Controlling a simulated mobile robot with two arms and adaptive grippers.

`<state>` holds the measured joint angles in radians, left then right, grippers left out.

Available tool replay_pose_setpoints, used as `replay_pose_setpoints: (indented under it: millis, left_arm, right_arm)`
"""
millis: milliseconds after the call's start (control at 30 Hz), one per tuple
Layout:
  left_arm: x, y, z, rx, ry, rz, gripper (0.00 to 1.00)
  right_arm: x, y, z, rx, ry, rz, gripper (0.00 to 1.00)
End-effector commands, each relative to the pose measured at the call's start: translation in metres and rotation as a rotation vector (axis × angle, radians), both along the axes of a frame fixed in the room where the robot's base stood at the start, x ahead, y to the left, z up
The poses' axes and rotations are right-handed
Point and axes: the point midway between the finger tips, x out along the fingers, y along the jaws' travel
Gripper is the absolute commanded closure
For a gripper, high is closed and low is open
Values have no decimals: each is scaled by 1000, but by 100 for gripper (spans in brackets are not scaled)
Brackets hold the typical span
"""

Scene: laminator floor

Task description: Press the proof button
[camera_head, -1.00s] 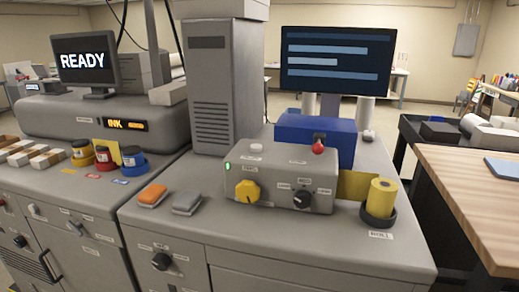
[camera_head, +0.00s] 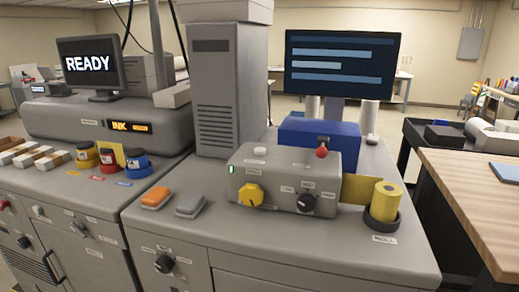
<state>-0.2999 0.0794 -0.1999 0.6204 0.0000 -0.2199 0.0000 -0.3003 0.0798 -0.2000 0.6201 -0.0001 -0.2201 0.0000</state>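A grey control box (camera_head: 285,182) stands on the grey machine top (camera_head: 230,240). A round white button (camera_head: 260,151) sits on the box's top, with a small label beside it. On the box's front are a yellow knob (camera_head: 249,195), a black knob (camera_head: 307,203) and a lit green light (camera_head: 231,169). A red ball-shaped knob (camera_head: 322,152) shows behind the box's top, in front of a blue unit (camera_head: 318,133). The small labels are too blurred to read, so I cannot tell which control is marked proof. Neither gripper is in view.
An orange pad (camera_head: 156,197) and a grey pad (camera_head: 190,206) lie left of the box. A yellow roll (camera_head: 385,200) stands in a dark holder at right. Ink jars (camera_head: 110,161) stand at left. A wooden table (camera_head: 470,195) is at right. The front machine top is clear.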

Motion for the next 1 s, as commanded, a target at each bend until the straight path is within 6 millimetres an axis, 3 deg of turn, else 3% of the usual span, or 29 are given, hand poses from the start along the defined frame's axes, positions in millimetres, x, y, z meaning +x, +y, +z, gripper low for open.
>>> replay_pose_setpoints:
  millis: [333, 1000]
  left_arm:
    - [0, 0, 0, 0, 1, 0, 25]
    - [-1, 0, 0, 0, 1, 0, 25]
  right_arm:
    - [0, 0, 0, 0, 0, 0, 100]
    - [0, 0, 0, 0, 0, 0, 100]
